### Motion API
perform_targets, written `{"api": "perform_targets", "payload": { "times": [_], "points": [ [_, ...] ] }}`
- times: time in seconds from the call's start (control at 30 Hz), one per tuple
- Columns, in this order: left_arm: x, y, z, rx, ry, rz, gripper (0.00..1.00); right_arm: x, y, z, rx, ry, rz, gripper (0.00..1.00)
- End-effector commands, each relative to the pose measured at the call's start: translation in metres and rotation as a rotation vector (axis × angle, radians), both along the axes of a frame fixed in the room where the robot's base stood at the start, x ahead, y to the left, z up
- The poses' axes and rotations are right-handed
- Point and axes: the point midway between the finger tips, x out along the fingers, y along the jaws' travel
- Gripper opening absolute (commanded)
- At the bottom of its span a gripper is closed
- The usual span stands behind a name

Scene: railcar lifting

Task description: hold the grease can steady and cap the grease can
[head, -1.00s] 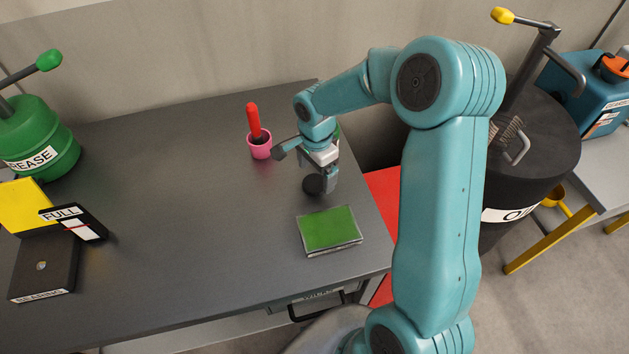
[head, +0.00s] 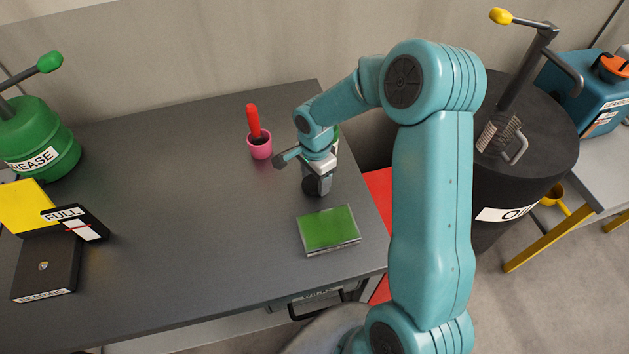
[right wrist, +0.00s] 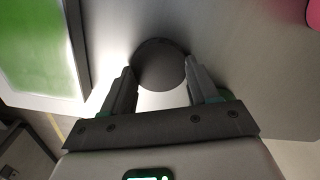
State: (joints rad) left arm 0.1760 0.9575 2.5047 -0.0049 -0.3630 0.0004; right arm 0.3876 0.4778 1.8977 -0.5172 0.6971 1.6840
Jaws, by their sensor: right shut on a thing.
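My right gripper (head: 316,182) is low over the right part of the grey table. It is shut on a dark round thing that looks like a cap (right wrist: 160,66), seen as a dark disc between the fingertips in the right wrist view. Whether the disc touches the table is unclear. A green drum (head: 40,145) labelled GREASE, with a pump handle, stands at the table's far left. A small green and white thing (head: 336,136) shows behind my right wrist, mostly hidden; I cannot tell whether it is the grease can. My left gripper is not in view.
A pink cup (head: 260,150) with a red-handled tool stands left of my right gripper. A green-topped pad (head: 329,228) lies in front of it. A black box (head: 46,268) and FULL sign (head: 82,222) are at the left. The table's middle (head: 180,220) is clear.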

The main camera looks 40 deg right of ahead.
Motion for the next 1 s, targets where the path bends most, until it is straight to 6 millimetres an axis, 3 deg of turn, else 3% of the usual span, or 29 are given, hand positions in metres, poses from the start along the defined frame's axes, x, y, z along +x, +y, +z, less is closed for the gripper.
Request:
{"api": "perform_targets", "payload": {
  "times": [0.17, 0.37, 0.8, 1.0],
  "points": [
    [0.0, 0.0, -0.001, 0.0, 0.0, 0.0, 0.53, 0.0, 0.0, 0.004, -0.001, -0.002, 0.0, 0.26],
    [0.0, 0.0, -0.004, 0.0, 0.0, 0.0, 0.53, 0.001, 0.0, 0.029, -0.002, -0.006, 0.0, 0.26],
    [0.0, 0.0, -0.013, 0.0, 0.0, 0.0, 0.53, 0.001, 0.0, 0.152, -0.001, -0.006, 0.0, 0.26],
    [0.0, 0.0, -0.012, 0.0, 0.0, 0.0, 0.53, 0.001, 0.0, 0.187, 0.0, -0.002, 0.0, 0.26]
  ]
}}
